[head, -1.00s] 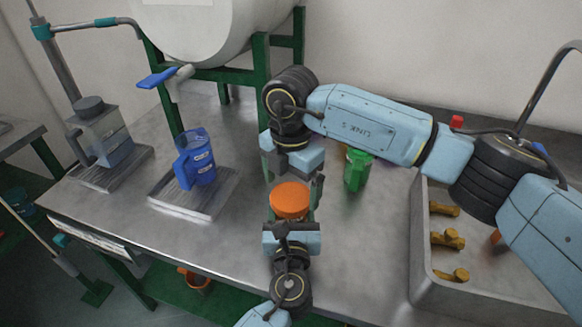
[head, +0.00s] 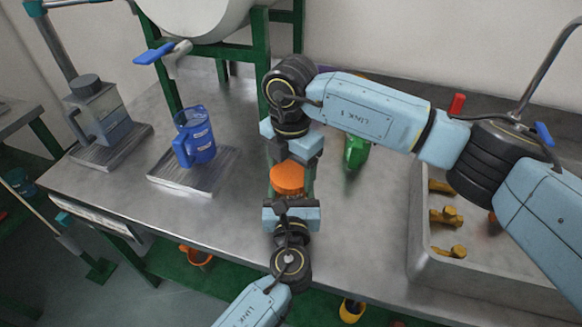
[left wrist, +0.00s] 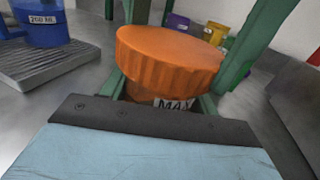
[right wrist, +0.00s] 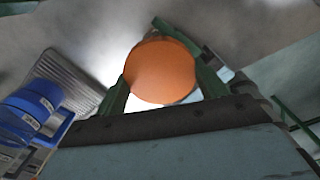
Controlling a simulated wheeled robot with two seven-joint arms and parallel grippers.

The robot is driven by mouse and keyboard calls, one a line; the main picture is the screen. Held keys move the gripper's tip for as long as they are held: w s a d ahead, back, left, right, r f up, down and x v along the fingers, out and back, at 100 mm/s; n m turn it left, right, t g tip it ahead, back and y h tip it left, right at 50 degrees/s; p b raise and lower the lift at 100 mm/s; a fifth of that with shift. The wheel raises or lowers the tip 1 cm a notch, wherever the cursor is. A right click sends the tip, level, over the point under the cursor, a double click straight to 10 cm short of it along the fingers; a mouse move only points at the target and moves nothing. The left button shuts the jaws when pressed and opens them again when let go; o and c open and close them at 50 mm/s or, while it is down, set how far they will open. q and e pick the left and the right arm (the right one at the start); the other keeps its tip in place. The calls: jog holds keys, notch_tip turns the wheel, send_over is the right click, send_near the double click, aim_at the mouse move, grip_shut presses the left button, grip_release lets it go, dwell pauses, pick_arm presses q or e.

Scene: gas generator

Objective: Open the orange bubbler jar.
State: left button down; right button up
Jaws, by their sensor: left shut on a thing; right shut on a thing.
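The orange lid (head: 288,179) of the bubbler jar is ribbed and round. It sits on the jar, whose glass is mostly hidden; a strip marked MAX (left wrist: 174,104) shows below the lid (left wrist: 170,62) in the left wrist view. My left gripper (head: 289,198) is shut on the jar from the front, its green fingers on both sides below the lid. My right gripper (head: 290,166) reaches in from behind and above and is shut on the lid. In the right wrist view the lid (right wrist: 160,72) lies between its green fingers.
A blue jug (head: 198,138) stands on a metal tray (head: 215,177) at left, a square-sided jug (head: 97,110) farther left. A green jug (head: 355,150) is behind right of the jar. A sink (head: 430,258) with yellow pieces is at right. The front table is mostly clear.

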jog(key=n, duration=0.7)
jog(key=shift+r+n, duration=0.1)
jog(key=shift+n, duration=0.2)
jog(key=n, duration=0.3)
jog(key=shift+n, duration=0.4)
jog(key=n, duration=0.3)
jog(key=shift+n, duration=0.4)
jog(key=n, duration=1.9)
jog(key=shift+n, duration=0.4)
jog(key=n, duration=0.3)
jog(key=shift+n, duration=0.4)
jog(key=n, duration=0.3)
jog(key=shift+n, duration=0.3)
jog(key=n, duration=0.5)
jog(key=shift+r, duration=0.1)
jog(key=n, duration=0.6)
